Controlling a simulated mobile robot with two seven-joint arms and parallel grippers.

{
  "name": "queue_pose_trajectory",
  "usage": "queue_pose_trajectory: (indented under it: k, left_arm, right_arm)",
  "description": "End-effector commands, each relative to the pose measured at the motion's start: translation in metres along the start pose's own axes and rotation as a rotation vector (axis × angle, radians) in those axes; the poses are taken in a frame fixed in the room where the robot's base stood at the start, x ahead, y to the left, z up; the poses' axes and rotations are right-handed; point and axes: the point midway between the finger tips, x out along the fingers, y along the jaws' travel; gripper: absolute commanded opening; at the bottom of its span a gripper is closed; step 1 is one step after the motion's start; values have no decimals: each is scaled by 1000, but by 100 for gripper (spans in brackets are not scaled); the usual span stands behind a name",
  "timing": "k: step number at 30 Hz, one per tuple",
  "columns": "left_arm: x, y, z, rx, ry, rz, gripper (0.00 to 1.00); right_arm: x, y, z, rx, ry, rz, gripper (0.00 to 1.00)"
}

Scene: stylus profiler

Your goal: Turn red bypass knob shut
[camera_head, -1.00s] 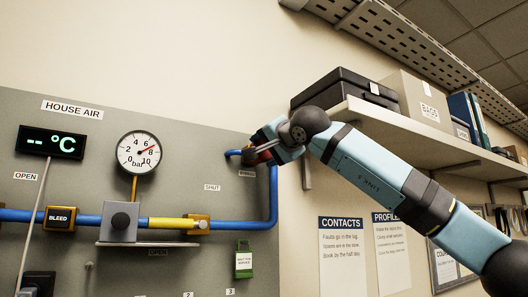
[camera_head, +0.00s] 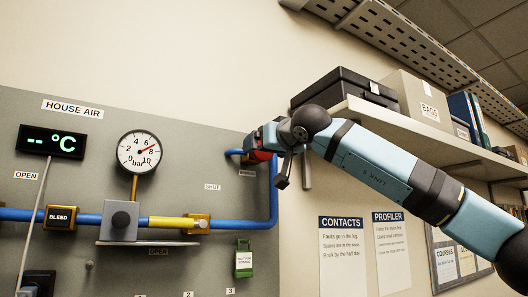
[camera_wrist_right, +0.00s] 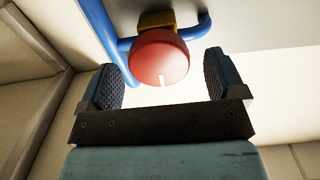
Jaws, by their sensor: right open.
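The red bypass knob (camera_wrist_right: 160,58) is round with a white index mark on its face, pointing down in the right wrist view. It sits on a brass valve body (camera_wrist_right: 157,20) on the blue pipe. My right gripper (camera_wrist_right: 164,80) is open, with one ribbed finger to each side of the knob; gaps show on both sides and neither finger touches it. In the head view the right gripper (camera_head: 254,142) is at the upper right of the panel and hides most of the knob (camera_head: 261,156). My left gripper is not in view.
The grey panel (camera_head: 100,118) carries a pressure gauge (camera_head: 139,152), a yellow valve handle (camera_head: 172,223), a bleed block (camera_head: 60,218) and a green padlock tag (camera_head: 243,262). A shelf (camera_head: 400,122) with cases and boxes runs close above my right forearm.

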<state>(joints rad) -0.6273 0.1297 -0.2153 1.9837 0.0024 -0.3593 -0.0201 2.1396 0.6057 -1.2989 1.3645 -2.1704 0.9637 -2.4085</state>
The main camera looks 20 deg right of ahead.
Motion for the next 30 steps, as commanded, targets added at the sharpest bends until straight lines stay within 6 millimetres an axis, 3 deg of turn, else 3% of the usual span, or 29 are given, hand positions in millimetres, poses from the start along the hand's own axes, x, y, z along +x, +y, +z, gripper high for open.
queue_pose_trajectory:
  k: [18, 30]
  left_arm:
    - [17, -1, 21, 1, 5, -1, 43]
    - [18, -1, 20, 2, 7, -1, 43]
  right_arm:
    - [-71, 0, 1, 1, 1, 0, 89]
    - [-76, 0, 0, 1, 0, 0, 89]
